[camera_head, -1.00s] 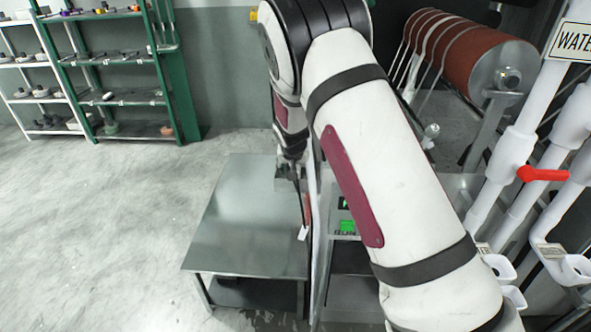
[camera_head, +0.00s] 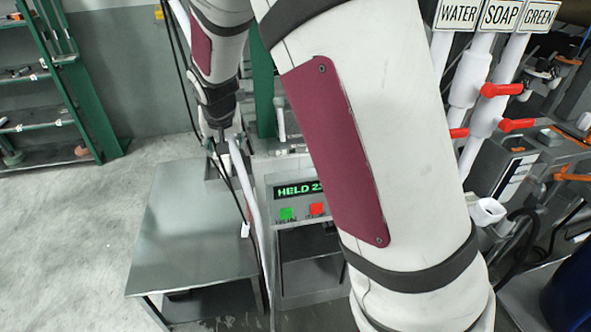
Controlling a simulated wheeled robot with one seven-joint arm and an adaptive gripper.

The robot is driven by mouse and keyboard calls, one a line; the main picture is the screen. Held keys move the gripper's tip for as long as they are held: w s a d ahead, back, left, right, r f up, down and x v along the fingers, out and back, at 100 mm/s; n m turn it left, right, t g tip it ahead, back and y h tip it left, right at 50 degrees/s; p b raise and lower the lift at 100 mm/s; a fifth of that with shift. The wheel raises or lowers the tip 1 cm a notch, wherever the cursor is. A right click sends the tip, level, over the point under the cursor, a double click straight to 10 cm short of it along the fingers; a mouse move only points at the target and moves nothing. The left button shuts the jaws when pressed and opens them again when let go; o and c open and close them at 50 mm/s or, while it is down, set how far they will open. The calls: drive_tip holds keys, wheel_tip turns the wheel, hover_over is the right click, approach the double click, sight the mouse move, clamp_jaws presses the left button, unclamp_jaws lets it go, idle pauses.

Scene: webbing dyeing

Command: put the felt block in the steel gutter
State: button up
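My gripper (camera_head: 219,137) is small in the upper left of the head view, at the lower end of my wrist, pointing down. It is above the back right corner of a low steel table and close to the white edge of the machine beside it. Its fingers are too small and dark to tell whether they are open or shut, or whether they hold anything. I cannot make out a felt block. I cannot pick out the steel gutter; my arm covers much of the middle and right.
The steel table (camera_head: 190,235) has a bare top. A machine with a lit "HELD" display (camera_head: 298,189) and green and red buttons stands beside it. White pipes (camera_head: 470,75) with red valve handles are on the right. A green shelf (camera_head: 75,80) is back left. Left floor is clear.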

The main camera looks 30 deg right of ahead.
drive_tip(key=s+d+r+n+y, duration=0.1)
drive_tip(key=s+r, duration=1.1)
drive_tip(key=s, duration=0.4)
drive_tip(key=s+r+n, duration=0.2)
drive_tip(key=s, duration=1.7)
drive_tip(key=shift+s+r+n, duration=0.15)
drive_tip(key=shift+n, duration=0.15)
